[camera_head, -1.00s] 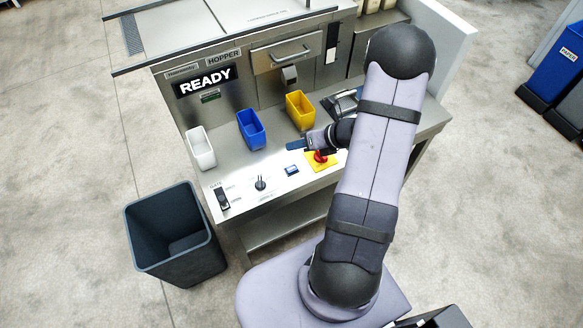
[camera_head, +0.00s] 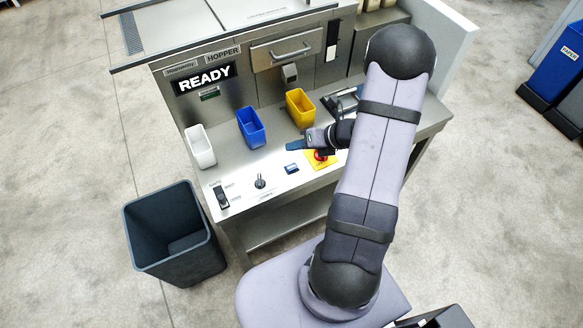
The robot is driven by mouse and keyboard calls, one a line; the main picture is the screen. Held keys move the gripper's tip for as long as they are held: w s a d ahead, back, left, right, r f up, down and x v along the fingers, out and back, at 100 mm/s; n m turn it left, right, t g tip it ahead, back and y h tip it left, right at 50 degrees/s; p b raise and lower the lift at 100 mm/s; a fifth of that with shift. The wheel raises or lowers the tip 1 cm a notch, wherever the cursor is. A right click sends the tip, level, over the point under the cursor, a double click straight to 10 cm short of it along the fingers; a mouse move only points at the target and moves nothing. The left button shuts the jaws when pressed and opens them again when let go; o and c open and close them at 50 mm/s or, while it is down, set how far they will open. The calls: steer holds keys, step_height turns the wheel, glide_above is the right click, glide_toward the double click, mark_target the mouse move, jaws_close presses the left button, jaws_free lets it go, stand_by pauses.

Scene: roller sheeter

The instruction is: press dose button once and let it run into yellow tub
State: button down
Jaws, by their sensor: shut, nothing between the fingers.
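The yellow tub (camera_head: 300,107) stands upright on the steel counter, in front of and close to the chute (camera_head: 290,73) on the machine front. Its inside is only partly visible. A small blue button (camera_head: 291,168), apparently the dose button, is on the white panel at the counter's front. My gripper (camera_head: 293,146) is shut and empty, with its blue fingertips pointing left. It appears above the panel, just beyond the blue button in the picture and apart from it. The display (camera_head: 206,78) reads READY.
A red stop button on a yellow plate (camera_head: 322,163) is close under my wrist. A blue tub (camera_head: 251,127) and a white tub (camera_head: 200,147) stand left of the yellow one. A black knob (camera_head: 260,182) and gate switch (camera_head: 222,196) are on the panel. A dark bin (camera_head: 174,238) stands on the floor.

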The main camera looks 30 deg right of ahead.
mark_target(295, 169)
steer(key=shift+f+b, duration=3.15)
steer(key=shift+f, duration=0.7)
steer(key=shift+f, duration=0.1)
steer(key=shift+f+b, duration=0.3)
steer(key=shift+f+b, duration=0.4)
steer(key=shift+f, duration=0.1)
steer(key=shift+r, duration=0.1)
steer(key=shift+r+p, duration=0.8)
steer(key=shift+p, duration=0.1)
steer(key=shift+r, duration=0.1)
steer(key=shift+r+p, duration=2.25)
steer(key=shift+r, duration=0.15)
